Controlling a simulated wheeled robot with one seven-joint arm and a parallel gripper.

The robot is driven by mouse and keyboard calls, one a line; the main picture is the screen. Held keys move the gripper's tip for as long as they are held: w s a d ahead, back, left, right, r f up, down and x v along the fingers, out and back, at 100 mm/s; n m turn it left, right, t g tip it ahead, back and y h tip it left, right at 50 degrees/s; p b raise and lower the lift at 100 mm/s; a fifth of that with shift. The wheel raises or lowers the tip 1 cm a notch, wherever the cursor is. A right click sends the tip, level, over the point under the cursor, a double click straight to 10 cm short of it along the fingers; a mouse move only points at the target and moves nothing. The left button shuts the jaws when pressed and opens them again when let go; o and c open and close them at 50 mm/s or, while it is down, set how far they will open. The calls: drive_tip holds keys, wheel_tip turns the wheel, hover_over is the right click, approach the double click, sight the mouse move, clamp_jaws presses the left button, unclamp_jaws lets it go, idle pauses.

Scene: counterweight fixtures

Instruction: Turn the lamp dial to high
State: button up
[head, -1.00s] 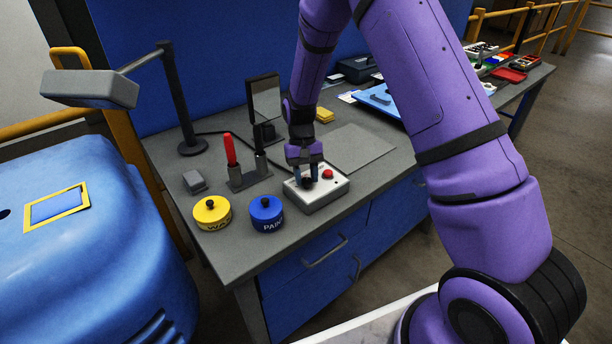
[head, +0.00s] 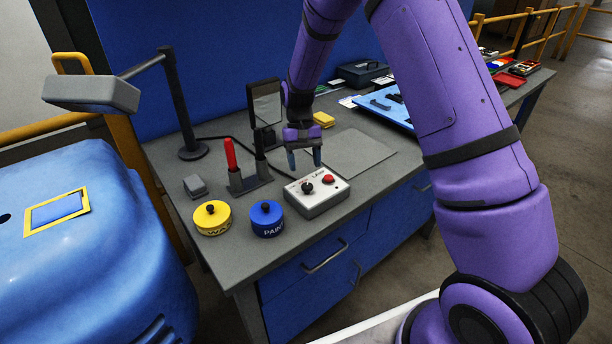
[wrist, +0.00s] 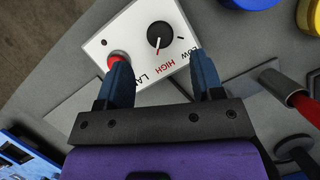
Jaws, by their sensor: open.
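The lamp control box (head: 318,203) is a pale box with dark sides, near the bench's front edge. Its black dial (head: 307,188) sits left of a red button (head: 329,181). In the wrist view the dial (wrist: 160,36) shows fully, and its pointer line appears to point at the red mark by the word HIGH (wrist: 165,65). LOW is printed to the right of it there. My gripper (head: 305,162) is open and empty, above and behind the box, apart from the dial. In the wrist view its blue fingers (wrist: 162,62) are spread, the left one partly overlapping the red button.
A desk lamp (head: 92,92) stands at left. A yellow tin (head: 212,220) and a blue tin (head: 266,222) sit left of the box. A holder (head: 250,181) with a red-handled tool stands behind them. A grey mat (head: 355,152) lies right of my gripper.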

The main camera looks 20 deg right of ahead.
drive_tip(key=shift+v, duration=2.6)
drive_tip(key=s+d+r+t, duration=0.2)
drive_tip(key=s+r, duration=0.4)
drive_tip(key=r, duration=0.4)
drive_tip(key=s+d+r+t, duration=0.2)
drive_tip(key=s+r, duration=0.5)
drive_tip(key=r, duration=0.3)
drive_tip(key=s+d+r+t, duration=0.1)
drive_tip(key=s+r+t, duration=0.1)
drive_tip(key=s, duration=0.8)
drive_tip(key=s+d+r+n+t, duration=0.1)
drive_tip(key=s+r+t, duration=0.2)
drive_tip(key=s, duration=0.8)
drive_tip(key=shift+s+d+t, duration=0.15)
drive_tip(key=shift+t, duration=0.15)
